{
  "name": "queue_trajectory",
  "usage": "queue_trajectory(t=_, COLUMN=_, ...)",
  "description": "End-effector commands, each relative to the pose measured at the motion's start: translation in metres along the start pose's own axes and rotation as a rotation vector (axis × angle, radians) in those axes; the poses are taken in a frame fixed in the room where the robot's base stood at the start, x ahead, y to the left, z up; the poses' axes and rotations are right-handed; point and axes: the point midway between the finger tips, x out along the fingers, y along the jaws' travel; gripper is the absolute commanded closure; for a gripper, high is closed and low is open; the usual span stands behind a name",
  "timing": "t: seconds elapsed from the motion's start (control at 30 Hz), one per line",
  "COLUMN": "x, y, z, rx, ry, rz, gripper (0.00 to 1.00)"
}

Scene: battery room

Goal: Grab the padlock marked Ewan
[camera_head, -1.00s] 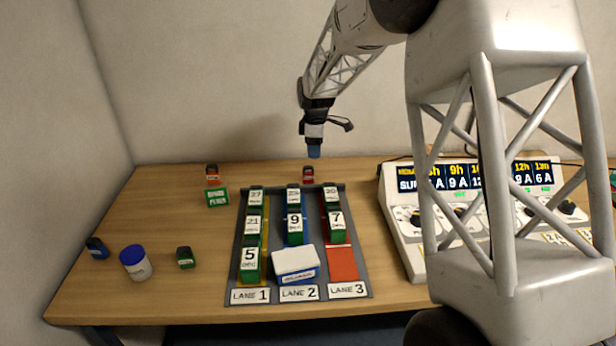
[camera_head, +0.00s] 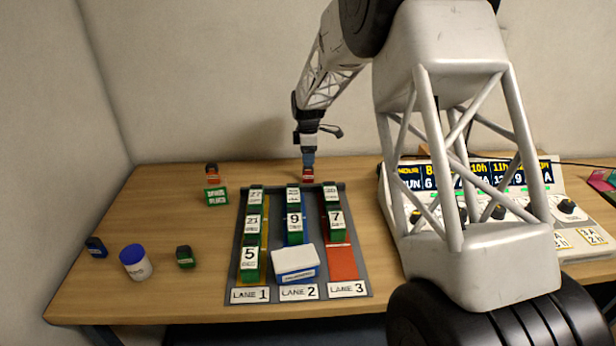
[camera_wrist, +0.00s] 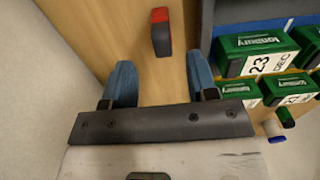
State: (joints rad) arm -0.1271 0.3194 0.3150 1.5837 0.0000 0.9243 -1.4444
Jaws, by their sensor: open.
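A small red and dark padlock (camera_head: 308,178) stands on the table just behind the lane tray; it also shows in the wrist view (camera_wrist: 161,33). Its label cannot be read. My gripper (camera_head: 308,160) is above it, pointing down. In the wrist view its two blue fingers (camera_wrist: 162,78) are apart with nothing between them, and the padlock lies ahead of the gap. Other small padlock-like pieces stand on the left: an orange-red one (camera_head: 212,170), a blue one (camera_head: 96,247) and a green one (camera_head: 185,257). I cannot read the name Ewan on any.
A green block (camera_head: 215,196) and a blue-lidded jar (camera_head: 135,262) stand left. A console (camera_head: 400,225) is right. The wall is behind.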

Motion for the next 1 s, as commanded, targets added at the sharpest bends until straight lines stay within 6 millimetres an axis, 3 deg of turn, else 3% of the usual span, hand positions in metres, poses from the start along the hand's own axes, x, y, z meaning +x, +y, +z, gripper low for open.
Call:
queue_trajectory(t=0.17, x=0.011, y=0.000, z=0.000, rx=0.000, ry=0.000, rz=0.001, gripper=0.47)
queue_trajectory(t=0.63, x=0.019, y=-0.001, z=0.000, rx=0.000, ry=0.000, rz=0.000, gripper=0.47)
queue_trajectory(t=1.0, x=0.057, y=-0.003, z=0.000, rx=0.000, ry=0.000, rz=0.000, gripper=0.47)
